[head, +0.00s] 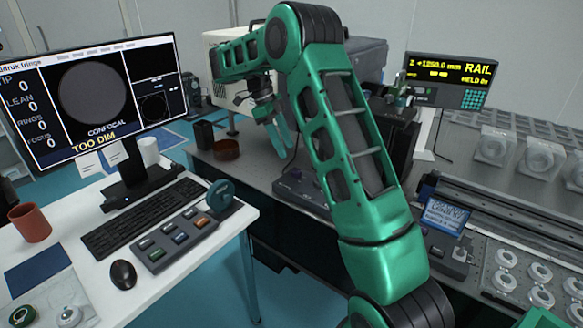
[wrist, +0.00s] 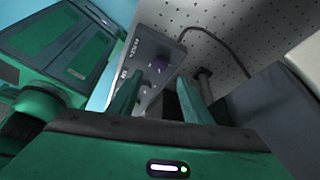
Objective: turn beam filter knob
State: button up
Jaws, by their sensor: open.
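A dark control box (wrist: 150,45) with small white lettering shows in the wrist view, beyond my fingers. A dark knob with a purplish face (wrist: 158,67) shows on it between my two fingers, apart from them; whether it is the beam filter knob I cannot read. In the head view a low dark box (head: 300,188) lies near the table's front edge, partly behind my arm. My gripper (head: 279,136) is above the table behind that box, fingers apart and empty. In the wrist view my gripper (wrist: 160,92) is also open.
The perforated optical table (head: 258,168) has a brown round dish (head: 226,149) and a dark cup (head: 204,134) at left. A monitor (head: 95,95) reads "TOO DIM". A white desk (head: 190,255) stands in front. A post (wrist: 204,82) and cable (wrist: 215,38) are near my fingers.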

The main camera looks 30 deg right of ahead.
aim_at(295, 170)
jog(key=shift+x, duration=4.15)
jog(key=c, duration=1.1)
